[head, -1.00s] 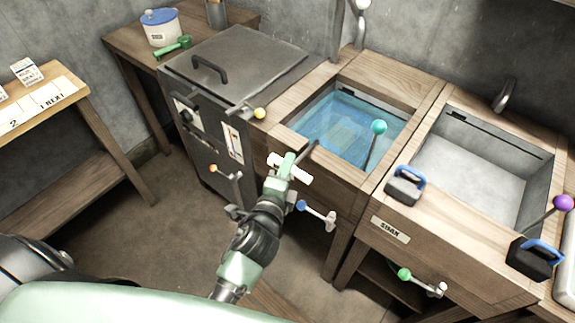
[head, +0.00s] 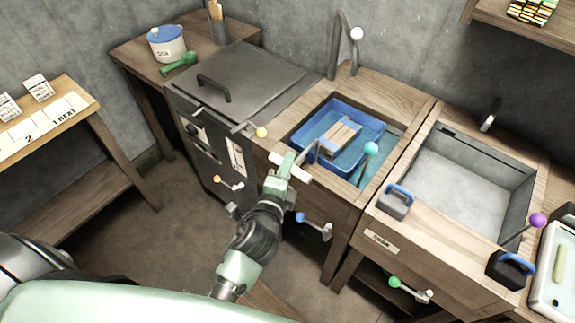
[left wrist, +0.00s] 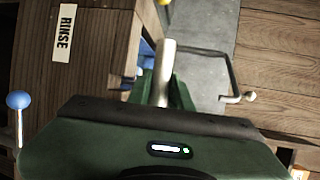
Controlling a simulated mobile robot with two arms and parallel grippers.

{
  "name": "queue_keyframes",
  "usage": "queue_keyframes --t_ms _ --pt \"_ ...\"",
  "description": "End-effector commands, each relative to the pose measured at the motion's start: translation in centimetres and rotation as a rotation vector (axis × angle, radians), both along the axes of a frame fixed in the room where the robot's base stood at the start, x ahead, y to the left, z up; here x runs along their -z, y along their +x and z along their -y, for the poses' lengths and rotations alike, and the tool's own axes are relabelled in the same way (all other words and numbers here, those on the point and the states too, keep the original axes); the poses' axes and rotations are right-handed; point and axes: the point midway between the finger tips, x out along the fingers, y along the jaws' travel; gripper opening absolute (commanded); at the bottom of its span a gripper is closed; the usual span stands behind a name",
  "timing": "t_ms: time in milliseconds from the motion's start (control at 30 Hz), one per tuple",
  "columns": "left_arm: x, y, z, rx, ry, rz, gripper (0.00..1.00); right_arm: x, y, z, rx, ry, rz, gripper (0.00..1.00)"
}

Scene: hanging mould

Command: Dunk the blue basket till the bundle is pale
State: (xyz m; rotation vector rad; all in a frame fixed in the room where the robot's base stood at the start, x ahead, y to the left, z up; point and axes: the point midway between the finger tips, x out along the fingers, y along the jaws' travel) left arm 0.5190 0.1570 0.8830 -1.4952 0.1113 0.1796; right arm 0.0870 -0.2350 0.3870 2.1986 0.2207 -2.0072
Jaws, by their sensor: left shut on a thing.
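The blue basket (head: 372,155) sits raised in the water tub, its rim and inside clear of the water. The bundle (head: 342,136) lies in it, tan and brown with pale stripes. My left gripper (head: 285,168) is shut on a white handle (head: 296,174) at the tub's front left edge; a dark lever arm runs from there toward the basket. The left wrist view shows the white handle (left wrist: 165,75) between green fingers, and a sliver of blue beside it. My right gripper is not in view.
A RINSE label (left wrist: 65,33) shows on the wood. Blue-handled black blocks (head: 394,203) rest on the basin's edge.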

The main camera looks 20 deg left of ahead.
Motion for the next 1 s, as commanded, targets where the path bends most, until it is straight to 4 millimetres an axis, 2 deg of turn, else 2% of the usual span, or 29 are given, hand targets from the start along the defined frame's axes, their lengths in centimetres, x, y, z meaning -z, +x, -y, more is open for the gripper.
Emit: queue_keyframes --t_ms 33,300,700,733,800,1000 --pt "-2.4 0.1 0.0 0.001 0.0 0.008 0.0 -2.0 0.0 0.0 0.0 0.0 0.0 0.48" --pt "-6.9 0.1 0.0 0.0 0.001 0.01 0.0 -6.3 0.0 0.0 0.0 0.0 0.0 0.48" --pt "-7.4 0.2 0.0 0.0 0.0 0.015 0.0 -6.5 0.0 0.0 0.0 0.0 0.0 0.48" --pt "-7.4 0.2 0.0 0.001 0.0 0.016 0.25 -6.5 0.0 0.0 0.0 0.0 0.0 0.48" --pt "-7.4 0.2 0.0 0.001 0.0 0.016 0.41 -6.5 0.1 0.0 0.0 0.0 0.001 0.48" --pt "-7.1 0.1 0.0 0.0 0.001 0.009 0.41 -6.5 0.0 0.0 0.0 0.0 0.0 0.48"
